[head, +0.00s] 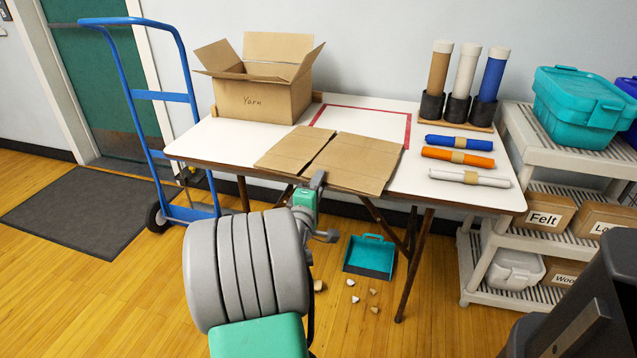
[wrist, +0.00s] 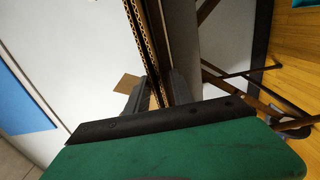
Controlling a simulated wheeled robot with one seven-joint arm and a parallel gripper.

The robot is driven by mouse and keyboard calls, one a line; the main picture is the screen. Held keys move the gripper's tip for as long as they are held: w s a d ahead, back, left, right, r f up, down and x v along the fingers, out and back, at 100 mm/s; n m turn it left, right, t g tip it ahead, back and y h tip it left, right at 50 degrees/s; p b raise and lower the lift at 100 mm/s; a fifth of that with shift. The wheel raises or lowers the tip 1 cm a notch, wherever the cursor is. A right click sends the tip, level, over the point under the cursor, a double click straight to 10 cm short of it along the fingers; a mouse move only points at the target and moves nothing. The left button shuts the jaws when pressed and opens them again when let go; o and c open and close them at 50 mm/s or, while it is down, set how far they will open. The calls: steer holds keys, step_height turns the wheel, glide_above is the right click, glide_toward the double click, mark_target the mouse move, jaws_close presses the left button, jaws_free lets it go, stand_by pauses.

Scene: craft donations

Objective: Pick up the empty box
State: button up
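An open cardboard box marked "Yarn" (head: 262,98) stands upright on the back left of the white table (head: 225,140), flaps raised. Its floor is hidden, so I cannot tell whether it is empty. Flattened cardboard (head: 352,163) lies on the table at the front edge, with a second panel (head: 288,150) at its left. My gripper (head: 318,180) is at the front edge of this cardboard, away from the Yarn box. In the wrist view my gripper's fingers (wrist: 160,85) stand on either side of the corrugated edges (wrist: 150,45). Whether they press on them is unclear.
A blue hand truck (head: 165,96) stands left of the table. Three rolls, the orange one (head: 458,157) in the middle, lie at the table's right, before upright tubes (head: 465,72). A shelf (head: 535,155) stands at right. A teal dustpan (head: 370,256) and scraps lie on the floor.

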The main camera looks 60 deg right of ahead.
steer(key=shift+f, duration=0.1)
jaws_close()
stand_by(0.3)
steer(key=shift+s+a+f, duration=0.1)
steer(key=shift+f, duration=0.15)
stand_by(0.6)
steer(key=s+a+r+p, duration=0.1)
steer(key=a+r+p, duration=0.1)
steer(key=a+r, duration=0.2)
steer(key=s+a+r+p, duration=0.1)
steer(key=a+r, duration=0.3)
steer(key=a, duration=0.5)
steer(key=shift+a+p, duration=0.35)
steer(key=shift+p, duration=0.25)
steer(key=shift+r, duration=0.1)
